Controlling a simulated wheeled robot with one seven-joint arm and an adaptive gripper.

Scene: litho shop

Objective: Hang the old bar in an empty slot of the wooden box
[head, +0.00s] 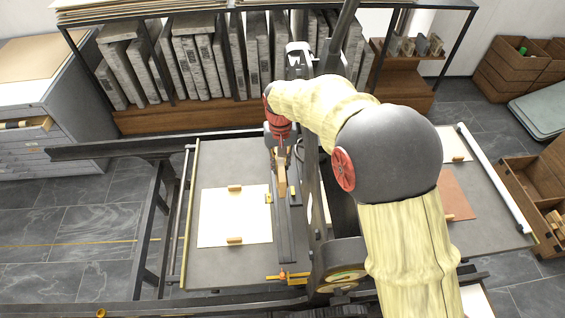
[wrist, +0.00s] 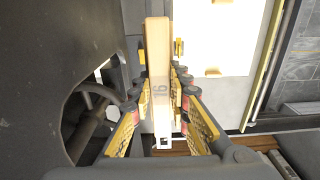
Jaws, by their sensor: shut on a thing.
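The old bar, a pale wooden bar (head: 282,176), is between the fingers of my gripper (head: 281,183) over the press at the middle of the head view. In the wrist view the bar (wrist: 157,75) runs lengthwise between the yellow finger pads, with dark marking like a numeral on its face. My gripper (wrist: 158,120) is shut on it. A wooden box (head: 520,190) stands at the right edge of the head view, partly cut off, with several pale wooden pieces (head: 556,222) at its lower part. Its slots cannot be made out clearly.
A white sheet (head: 233,217) with small wooden blocks lies on the grey press bed (head: 215,268). A reddish-brown sheet (head: 456,193) lies right of my arm. Stone slabs (head: 195,65) fill the rack behind. Other wooden crates (head: 515,65) stand at the back right.

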